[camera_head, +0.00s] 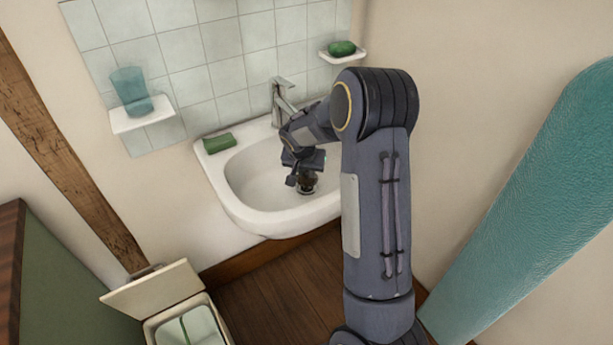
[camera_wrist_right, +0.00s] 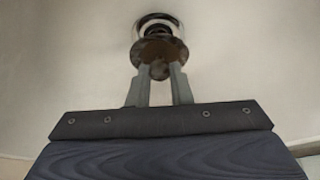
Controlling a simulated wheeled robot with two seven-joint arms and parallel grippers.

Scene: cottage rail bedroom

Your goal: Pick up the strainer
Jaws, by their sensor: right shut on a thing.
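The strainer (camera_head: 308,181) is a small dark brown and metal piece down in the basin of the white sink (camera_head: 245,190). In the right wrist view the strainer (camera_wrist_right: 155,50) shows as a brown disc with a knob, in front of a shiny ring. My right gripper (camera_head: 301,177) reaches down into the basin. Its two fingers (camera_wrist_right: 158,76) are closed on the strainer's knob. I cannot tell whether the strainer is clear of the drain. My left gripper is not in view.
A chrome faucet (camera_head: 284,100) stands behind my right wrist. A green soap bar (camera_head: 219,143) lies on the sink's left rim. Wall shelves hold a blue cup (camera_head: 131,88) and another green soap (camera_head: 342,48). An open bin (camera_head: 185,320) stands below left.

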